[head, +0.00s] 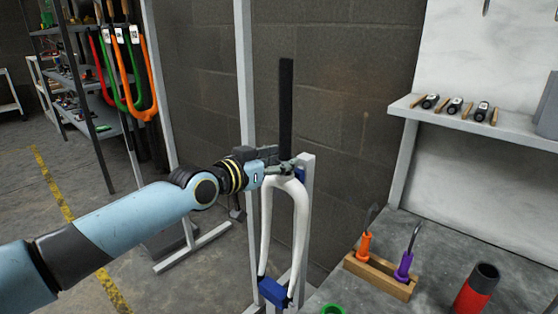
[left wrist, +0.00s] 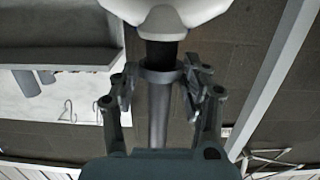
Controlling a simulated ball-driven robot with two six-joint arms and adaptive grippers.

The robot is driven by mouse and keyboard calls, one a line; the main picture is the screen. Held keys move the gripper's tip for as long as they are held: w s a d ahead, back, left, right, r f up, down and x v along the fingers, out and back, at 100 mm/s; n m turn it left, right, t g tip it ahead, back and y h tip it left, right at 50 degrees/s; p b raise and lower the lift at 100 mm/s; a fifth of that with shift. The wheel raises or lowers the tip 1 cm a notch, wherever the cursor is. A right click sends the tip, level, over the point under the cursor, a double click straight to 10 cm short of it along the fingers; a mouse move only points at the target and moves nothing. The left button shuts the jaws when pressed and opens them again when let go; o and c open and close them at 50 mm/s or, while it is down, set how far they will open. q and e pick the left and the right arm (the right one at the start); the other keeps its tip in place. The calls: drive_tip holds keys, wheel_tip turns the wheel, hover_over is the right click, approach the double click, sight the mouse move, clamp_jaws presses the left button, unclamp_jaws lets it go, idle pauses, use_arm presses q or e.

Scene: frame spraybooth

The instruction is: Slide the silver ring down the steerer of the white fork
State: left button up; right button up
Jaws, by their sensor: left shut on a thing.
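The white fork (head: 297,215) stands upright in a stand with blue clamps, its crown up and its black steerer (head: 286,105) rising above. My left gripper (head: 282,167) is at the steerer's lower end, just above the crown. In the left wrist view, which is upside down, the silver ring (left wrist: 160,75) is around the steerer between the fingers of my left gripper (left wrist: 160,80). A short dark stretch of steerer shows between the ring and the white crown (left wrist: 165,14). In the head view the fingers mostly hide the ring. My right gripper is not in view.
A workbench (head: 425,275) at the right holds a wooden block (head: 380,277) with orange- and purple-handled tools and a red cylinder (head: 474,291). A shelf (head: 480,125) with small tools hangs above. Coloured forks (head: 137,75) hang at the back left. Floor at the left is mostly clear.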

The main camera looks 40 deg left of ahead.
use_arm(q)
drive_tip(key=shift+f+b, duration=0.45)
idle(0.6)
drive_tip(key=o, duration=1)
drive_tip(key=shift+s, duration=0.15)
drive_tip(key=shift+s+a+r, duration=0.1)
drive_tip(key=shift+s+r, duration=0.1)
drive_tip(key=shift+s, duration=1)
drive_tip(key=shift+s+a+r, duration=0.15)
drive_tip(key=shift+s, duration=1)
drive_tip(key=shift+s+a+r, duration=0.1)
drive_tip(key=shift+s+r, duration=0.1)
drive_tip(key=shift+s, duration=1)
